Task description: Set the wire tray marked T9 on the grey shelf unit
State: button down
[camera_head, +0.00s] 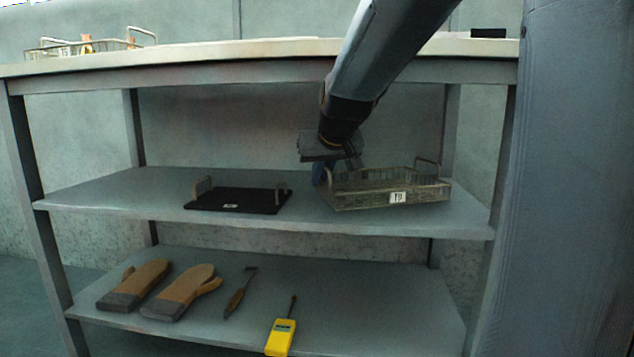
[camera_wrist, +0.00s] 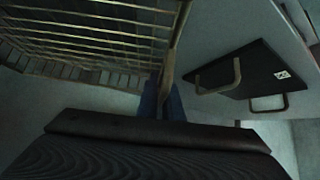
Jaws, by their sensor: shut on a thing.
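The wire tray marked T9 (camera_head: 430,190) is at the right of the middle shelf of the grey shelf unit (camera_head: 300,222), its white label facing front. It looks level and close over or on the shelf; I cannot tell if it touches. My gripper (camera_head: 324,175) is at the tray's left end, its blue fingers shut on the left handle. In the wrist view the tray's wire mesh (camera_wrist: 90,45) fills the upper left, and my fingers (camera_wrist: 163,103) close around the handle.
A black tray (camera_head: 240,200) with two handles lies left on the same shelf, also in the wrist view (camera_wrist: 240,72). The lower shelf holds oven mitts (camera_head: 180,292), a brush-like tool (camera_head: 238,294) and a yellow meter (camera_head: 281,336). Another wire tray (camera_head: 80,47) stands on top.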

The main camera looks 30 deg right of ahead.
jog(key=shift+d+r, duration=0.15)
jog(key=shift+d, duration=0.1)
jog(key=shift+a+f, duration=0.1)
jog(key=shift+f, duration=0.55)
jog(key=c, duration=1.9)
grip_release()
